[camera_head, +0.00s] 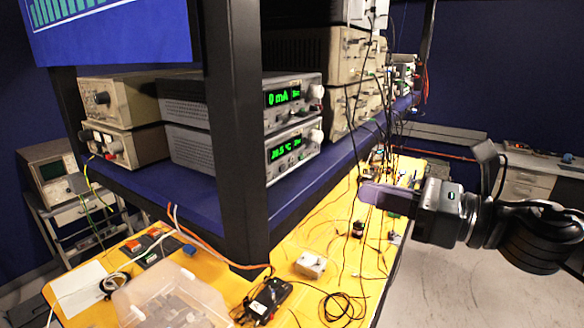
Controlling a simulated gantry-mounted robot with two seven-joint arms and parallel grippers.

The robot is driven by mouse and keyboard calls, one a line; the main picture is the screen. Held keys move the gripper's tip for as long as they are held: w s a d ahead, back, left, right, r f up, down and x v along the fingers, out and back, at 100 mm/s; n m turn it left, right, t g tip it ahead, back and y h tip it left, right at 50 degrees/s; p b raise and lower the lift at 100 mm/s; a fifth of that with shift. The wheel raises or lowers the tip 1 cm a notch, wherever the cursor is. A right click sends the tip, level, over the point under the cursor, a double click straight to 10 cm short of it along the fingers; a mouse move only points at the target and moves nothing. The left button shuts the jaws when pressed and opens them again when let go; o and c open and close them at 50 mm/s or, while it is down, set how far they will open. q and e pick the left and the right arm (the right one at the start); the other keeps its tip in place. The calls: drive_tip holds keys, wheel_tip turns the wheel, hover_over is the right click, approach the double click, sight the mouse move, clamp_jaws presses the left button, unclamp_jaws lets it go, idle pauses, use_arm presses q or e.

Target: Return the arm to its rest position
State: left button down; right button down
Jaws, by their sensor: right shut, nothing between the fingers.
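My right arm comes in from the right edge, with its black links bent in the air beside the yellow workbench (345,225). My right gripper (366,193) points left, over the bench's right part. Its fingers are shut, and I see nothing held between them. Thin dark cables hang close to the fingertips; I cannot tell whether they touch. My left gripper and left arm do not show in this view.
A black post (236,130) and a blue shelf (190,195) with stacked instruments (292,120) stand left of the gripper. A clear plastic box (170,300), a white box (311,264) and loose wires lie on the bench. The grey floor (455,285) at lower right is clear.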

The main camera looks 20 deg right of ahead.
drive_tip(key=s+a+f+m+g, duration=0.1)
drive_tip(key=a+f+m, duration=0.3)
drive_tip(key=f, duration=0.7)
drive_tip(key=s+a+f+m+g+y, duration=0.1)
drive_tip(key=s+a+f+m, duration=0.15)
drive_tip(key=a+f, duration=0.6)
drive_tip(key=s+a+f+m+g, duration=0.1)
drive_tip(key=a+f+m, duration=0.15)
drive_tip(key=f, duration=1.05)
drive_tip(key=s+d+f+m+t+h, duration=0.1)
drive_tip(key=s+d+f+m+h, duration=0.15)
drive_tip(key=f+m, duration=0.45)
drive_tip(key=s+d+f+m+h, duration=0.1)
drive_tip(key=s+f+m+h, duration=0.3)
drive_tip(key=m, duration=0.4)
drive_tip(key=s+d+f+m+g+h, duration=0.6)
drive_tip(key=s+d+f+m+g, duration=0.45)
drive_tip(key=m, duration=0.75)
wheel_tip(320, 180, up, 13)
drive_tip(key=s+a+t+p, duration=0.1)
drive_tip(key=t+p, duration=0.1)
drive_tip(key=p, duration=1)
drive_tip(key=shift+s, duration=0.25)
drive_tip(key=shift+a+f+t, duration=0.1)
drive_tip(key=shift+f+t, duration=0.1)
drive_tip(key=shift+t, duration=0.05)
